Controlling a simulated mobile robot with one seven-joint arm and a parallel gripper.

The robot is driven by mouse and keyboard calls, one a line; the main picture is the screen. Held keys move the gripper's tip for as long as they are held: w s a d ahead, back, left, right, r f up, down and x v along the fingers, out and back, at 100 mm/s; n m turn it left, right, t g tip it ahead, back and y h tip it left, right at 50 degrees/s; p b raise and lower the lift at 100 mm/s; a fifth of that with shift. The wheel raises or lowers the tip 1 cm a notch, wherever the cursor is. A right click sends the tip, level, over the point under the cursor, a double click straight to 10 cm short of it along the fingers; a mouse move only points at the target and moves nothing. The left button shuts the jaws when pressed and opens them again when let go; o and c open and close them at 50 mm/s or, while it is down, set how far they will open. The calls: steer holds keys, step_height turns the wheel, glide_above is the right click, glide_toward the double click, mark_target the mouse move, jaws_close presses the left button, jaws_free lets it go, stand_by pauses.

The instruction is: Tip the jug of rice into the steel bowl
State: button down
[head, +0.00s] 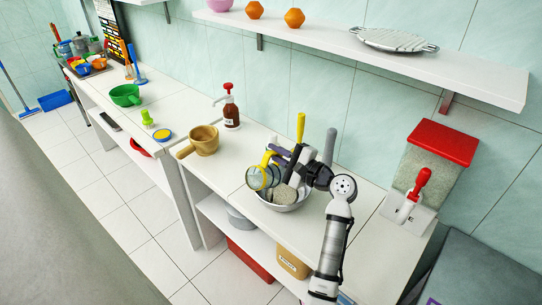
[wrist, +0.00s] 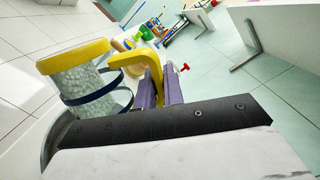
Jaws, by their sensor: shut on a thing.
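The clear jug (head: 261,178) has a yellow rim and handle and is tilted over the steel bowl. In the wrist view the jug (wrist: 90,88) shows pale, grainy contents through its wall and a dark blue band. My gripper (wrist: 160,92), with purple fingers, is shut on the jug's yellow handle; in the head view my gripper (head: 279,156) is just above the bowl. The steel bowl (head: 290,207) stands on the white counter. Pale grains show at its mouth, but I cannot tell whether they lie in the bowl or in the jug. Its rim (wrist: 47,148) shows in the wrist view.
A tan pot (head: 204,140) and a brown pump bottle (head: 231,112) stand left of the bowl. A red-lidded dispenser (head: 432,160) stands right. Yellow (head: 300,127) and grey (head: 329,145) upright handles rise behind my gripper. A wall shelf (head: 380,57) runs above.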

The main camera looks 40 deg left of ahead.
mark_target(254, 180)
steer(key=shift+w+d+f+m, duration=0.1)
steer(key=shift+w+f+m, duration=0.05)
steer(key=shift+w+m, duration=0.5)
steer(key=shift+w+f+m, duration=0.15)
steer(key=shift+w+m, duration=0.35)
steer(key=shift+m, duration=0.15)
stand_by(2.0)
steer(key=s+n, duration=0.6)
steer(key=shift+a+r, duration=0.25)
steer(key=shift+r, duration=0.05)
steer(key=s+n+b, duration=0.1)
steer(key=n, duration=0.1)
steer(key=s+f+n+b, duration=0.1)
steer(key=s+n, duration=0.1)
steer(key=s+f+n+b, duration=0.1)
steer(key=s, duration=0.1)
steer(key=shift+a+f+n+h, duration=0.2)
steer(key=shift+n+h, duration=0.1)
steer(key=shift+n, duration=0.1)
steer(key=shift+s+a+r+n+t+h+b, duration=0.15)
steer(key=shift+s+n+b, duration=0.6)
steer(key=shift+n+b, duration=1.45)
steer(key=shift+s+a+r+n+t+h+b, duration=0.2)
steer(key=shift+s+n+b, duration=0.55)
steer(key=shift+n+b, duration=1.5)
steer(key=shift+s+d+r+n+t+h+b, duration=0.2)
steer(key=shift+s+n+b, duration=0.55)
steer(key=shift+n+b, duration=1.45)
